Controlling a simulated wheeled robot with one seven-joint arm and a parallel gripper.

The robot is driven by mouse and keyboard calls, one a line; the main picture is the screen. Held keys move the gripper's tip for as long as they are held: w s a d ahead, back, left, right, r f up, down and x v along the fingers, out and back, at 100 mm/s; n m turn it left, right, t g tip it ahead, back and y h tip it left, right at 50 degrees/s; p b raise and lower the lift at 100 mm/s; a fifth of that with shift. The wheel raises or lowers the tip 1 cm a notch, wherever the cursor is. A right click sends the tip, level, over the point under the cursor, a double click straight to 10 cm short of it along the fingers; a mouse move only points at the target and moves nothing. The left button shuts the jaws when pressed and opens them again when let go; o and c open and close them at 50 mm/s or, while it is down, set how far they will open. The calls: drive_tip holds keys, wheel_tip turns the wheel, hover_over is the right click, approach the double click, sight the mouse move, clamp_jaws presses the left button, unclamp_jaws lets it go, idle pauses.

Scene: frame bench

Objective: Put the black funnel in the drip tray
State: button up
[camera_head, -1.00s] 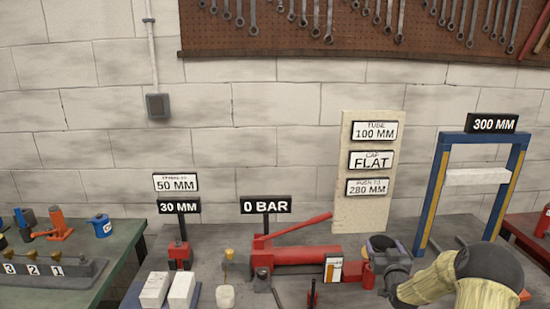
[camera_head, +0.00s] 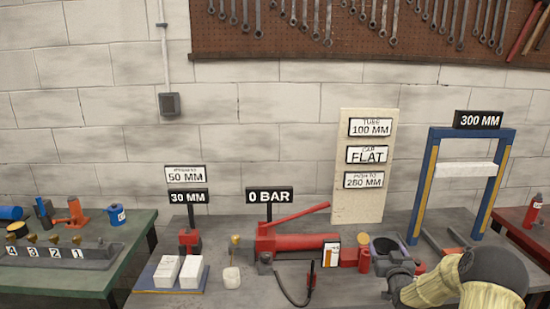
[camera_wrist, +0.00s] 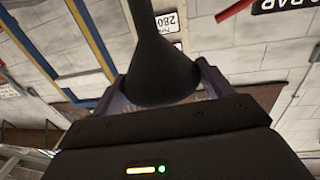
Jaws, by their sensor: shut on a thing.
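The black funnel (camera_wrist: 165,70) is between the two fingers of my gripper (camera_wrist: 163,88) in the wrist view, its narrow spout toward the top of the picture and its wide end between the fingers. In the head view my gripper (camera_head: 387,247) is above the right part of the grey bench, in front of the tan sign board, with its fingers close about a dark shape. The funnel is hard to make out there. I cannot clearly identify the drip tray in either view.
A red hand pump (camera_head: 300,246) stands left of my gripper, with a black hose (camera_head: 285,292) in front. The blue press frame (camera_head: 428,190) stands to the right. Two white blocks (camera_head: 178,272) lie on a blue-edged plate. A green bench (camera_head: 130,240) is at far left.

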drive_tip(key=shift+s+a+f, duration=0.1)
drive_tip(key=shift+s+a, duration=0.05)
drive_tip(key=shift+s, duration=0.1)
drive_tip(key=s+a+f+p, duration=0.3)
drive_tip(key=s+a+f, duration=0.1)
drive_tip(key=a, duration=0.2)
drive_tip(key=s+a+f+y+p, duration=0.1)
drive_tip(key=s+a+f+p, duration=0.1)
drive_tip(key=s+a+f, duration=0.2)
drive_tip(key=s+a+f+n+p, duration=0.1)
drive_tip(key=s+a+f+p, duration=0.2)
drive_tip(key=s+a, duration=0.3)
drive_tip(key=a+f, duration=0.1)
drive_tip(key=a, duration=0.3)
drive_tip(key=shift+a+f+y+p, duration=0.25)
drive_tip(key=shift+y+p, duration=0.1)
drive_tip(key=shift+y, duration=0.05)
drive_tip(key=shift+w, duration=0.1)
